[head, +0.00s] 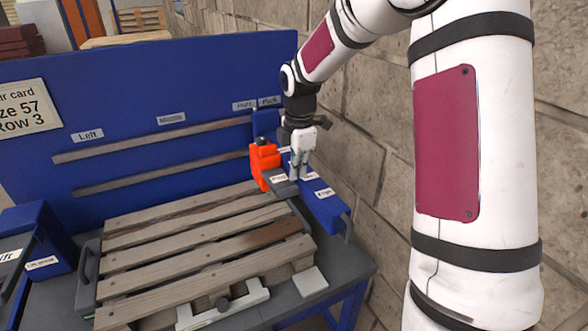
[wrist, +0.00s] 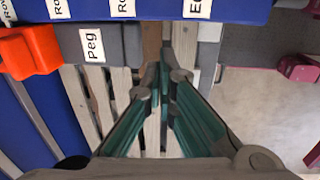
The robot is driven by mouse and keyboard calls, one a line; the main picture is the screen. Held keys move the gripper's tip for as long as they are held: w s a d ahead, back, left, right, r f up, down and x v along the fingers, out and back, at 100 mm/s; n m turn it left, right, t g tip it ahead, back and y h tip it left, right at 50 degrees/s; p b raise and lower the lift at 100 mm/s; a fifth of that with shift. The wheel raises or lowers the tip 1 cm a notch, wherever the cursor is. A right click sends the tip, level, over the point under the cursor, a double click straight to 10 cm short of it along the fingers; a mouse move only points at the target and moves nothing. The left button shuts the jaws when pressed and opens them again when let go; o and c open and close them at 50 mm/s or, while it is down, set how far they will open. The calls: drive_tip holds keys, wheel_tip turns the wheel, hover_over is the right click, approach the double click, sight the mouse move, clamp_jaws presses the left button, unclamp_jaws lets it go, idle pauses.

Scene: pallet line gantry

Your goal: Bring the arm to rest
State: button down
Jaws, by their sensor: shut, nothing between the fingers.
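My gripper (head: 300,165) is shut and empty at the right end of the bench, in front of the blue back panel. In the head view it hangs pointing down, over or close by a blue rack (head: 322,202) with small white labels. In the wrist view my gripper (wrist: 164,75) has its fingertips together, in front of wooden slats and a grey block labelled "Peg" (wrist: 98,45). The head view does not show whether the fingers touch the rack. My white arm with dark red panels reaches in from the right.
An orange object (head: 264,162) stands just left of my gripper. A slatted wooden pallet (head: 200,240) lies on the grey bench, with a pale bracket (head: 240,303) at its front. The blue panel (head: 170,85) rises behind, and a stone wall (head: 375,140) stands close on the right.

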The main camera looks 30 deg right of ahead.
drive_tip(key=s+a+r+m+t, duration=0.1)
drive_tip(key=s+a+r+m, duration=0.25)
drive_tip(key=s+r, duration=0.2)
drive_tip(key=s+a+r+m+t+h+b, duration=0.1)
drive_tip(key=s+a+r+m, duration=0.1)
drive_tip(key=s+r+m, duration=0.4)
drive_tip(key=s+a+r+m+t, duration=0.1)
drive_tip(key=s+a+r+m, duration=0.2)
drive_tip(key=s, duration=0.5)
drive_tip(key=s+a+m+t+y, duration=0.1)
drive_tip(key=s+m, duration=0.4)
drive_tip(key=s, duration=0.2)
drive_tip(key=shift+s+a, duration=0.3)
